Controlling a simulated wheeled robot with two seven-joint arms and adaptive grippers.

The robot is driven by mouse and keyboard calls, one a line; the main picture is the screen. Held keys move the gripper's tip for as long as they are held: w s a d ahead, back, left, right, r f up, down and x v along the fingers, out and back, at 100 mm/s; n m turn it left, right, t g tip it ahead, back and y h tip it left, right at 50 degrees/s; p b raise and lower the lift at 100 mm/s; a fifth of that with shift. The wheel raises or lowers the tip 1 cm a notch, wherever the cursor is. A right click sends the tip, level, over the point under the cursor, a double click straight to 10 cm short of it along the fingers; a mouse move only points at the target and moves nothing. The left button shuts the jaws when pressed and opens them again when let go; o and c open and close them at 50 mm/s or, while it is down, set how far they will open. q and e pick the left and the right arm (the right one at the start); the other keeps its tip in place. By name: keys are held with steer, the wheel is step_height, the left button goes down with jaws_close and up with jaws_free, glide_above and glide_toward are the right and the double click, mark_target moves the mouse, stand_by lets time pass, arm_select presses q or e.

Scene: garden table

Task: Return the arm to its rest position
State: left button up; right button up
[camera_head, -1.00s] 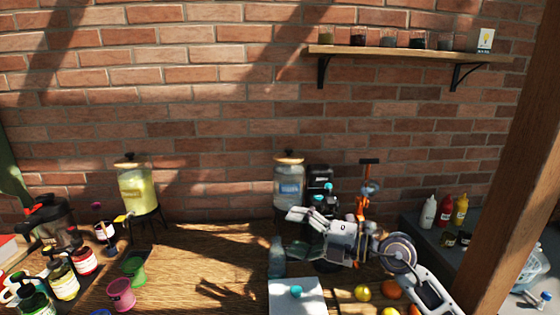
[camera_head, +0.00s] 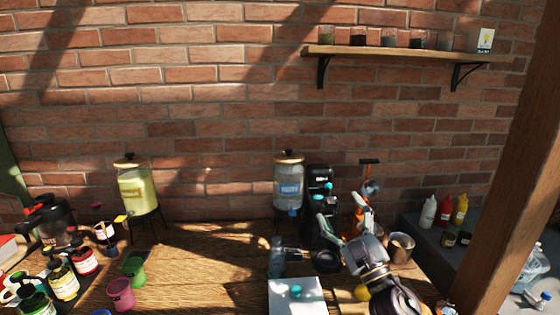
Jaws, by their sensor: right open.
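My right gripper (camera_head: 308,236) is at the lower right of the head view, its fingers spread and pointing up and to the left. Nothing shows between the fingers. My right arm (camera_head: 392,295) runs from the gripper down to the bottom edge of the picture. The gripper is in front of the black coffee machine (camera_head: 320,184) and above the wooden table (camera_head: 215,265). I cannot tell whether it touches anything. My left gripper is not in view.
A water dispenser (camera_head: 288,186) stands behind the gripper, with a white box (camera_head: 297,300) in front. A metal cup (camera_head: 400,247) and a partly hidden yellow fruit (camera_head: 362,293) are beside the arm. A wooden post (camera_head: 515,160) rises at right. The table's middle is fairly clear.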

steer(key=s+d+f+m+g+h, duration=0.2)
steer(key=d+f+m+g+h, duration=0.3)
steer(key=f, duration=0.5)
steer(key=s+d+f+m+g+h, duration=0.2)
steer(key=d+f+m+h, duration=0.4)
steer(key=f, duration=0.4)
steer(key=s+a+f+g+y, duration=0.35)
steer(key=s+f+g, duration=0.85)
steer(key=s+f, duration=0.9)
steer(key=f, duration=1.4)
steer(key=s+f, duration=0.3)
steer(key=f, duration=1.2)
steer(key=s+d+f+g, duration=0.1)
steer(key=s+d+f, duration=0.1)
steer(key=s+f, duration=0.7)
steer(key=s+d+f+g, duration=0.1)
steer(key=s+f, duration=0.9)
steer(key=s, duration=0.3)
steer(key=shift+d+f+h, duration=0.3)
steer(key=shift+d+h, duration=0.05)
steer(key=shift+h, duration=0.1)
